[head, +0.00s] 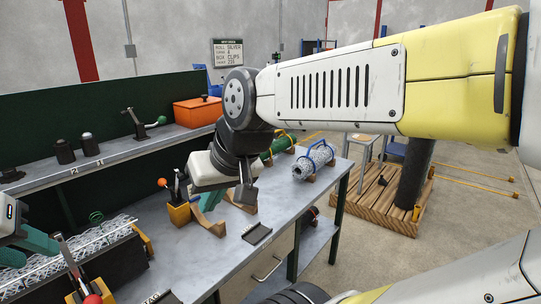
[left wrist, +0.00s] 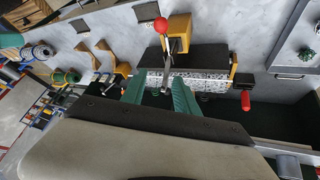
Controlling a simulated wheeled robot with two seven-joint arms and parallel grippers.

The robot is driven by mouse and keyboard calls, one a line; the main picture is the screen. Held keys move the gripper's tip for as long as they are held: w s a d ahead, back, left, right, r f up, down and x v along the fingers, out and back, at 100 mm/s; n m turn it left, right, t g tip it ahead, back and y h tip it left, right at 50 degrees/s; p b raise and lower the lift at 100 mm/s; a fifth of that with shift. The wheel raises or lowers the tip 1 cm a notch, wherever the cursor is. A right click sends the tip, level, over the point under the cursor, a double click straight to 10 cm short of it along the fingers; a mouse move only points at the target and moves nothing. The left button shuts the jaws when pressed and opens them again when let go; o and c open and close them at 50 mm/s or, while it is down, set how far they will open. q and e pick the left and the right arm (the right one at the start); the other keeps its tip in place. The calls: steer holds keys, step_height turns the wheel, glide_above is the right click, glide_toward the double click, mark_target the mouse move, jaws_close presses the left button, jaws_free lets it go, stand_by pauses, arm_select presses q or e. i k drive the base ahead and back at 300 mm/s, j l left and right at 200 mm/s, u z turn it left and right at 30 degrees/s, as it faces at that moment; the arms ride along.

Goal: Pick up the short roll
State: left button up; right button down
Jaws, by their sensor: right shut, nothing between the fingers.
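A silver chain-link roll (head: 315,158) with a blue band rests on brown cradles at the table's far right end. A green roll (head: 280,145) with a yellow band lies behind it, partly hidden by my right arm. I cannot tell for sure which is the short one. Both also show at the left of the left wrist view, the silver one (left wrist: 40,51) and the green one (left wrist: 66,76). My right gripper (head: 246,193) is shut and empty, left of the silver roll, above empty cradles. My left gripper (head: 27,250) is open, its green fingers (left wrist: 160,97) apart near the weaver.
The weaver with silver mesh (head: 90,237) fills the table's left front. A red-knobbed lever (head: 72,262) stands by it, and an orange-knobbed lever (head: 176,190) is near my right gripper. An orange box (head: 197,111) sits on the back shelf. Bare tabletop (head: 285,205) lies before the silver roll.

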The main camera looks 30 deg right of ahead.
mark_target(302, 168)
steer(key=z, duration=1.5)
steer(key=i+l+u, duration=0.35)
steer(key=i+l, duration=0.45)
steer(key=i, duration=0.15)
steer(key=i+l+u, duration=0.35)
steer(key=i+l, duration=0.5)
steer(key=l, duration=0.15)
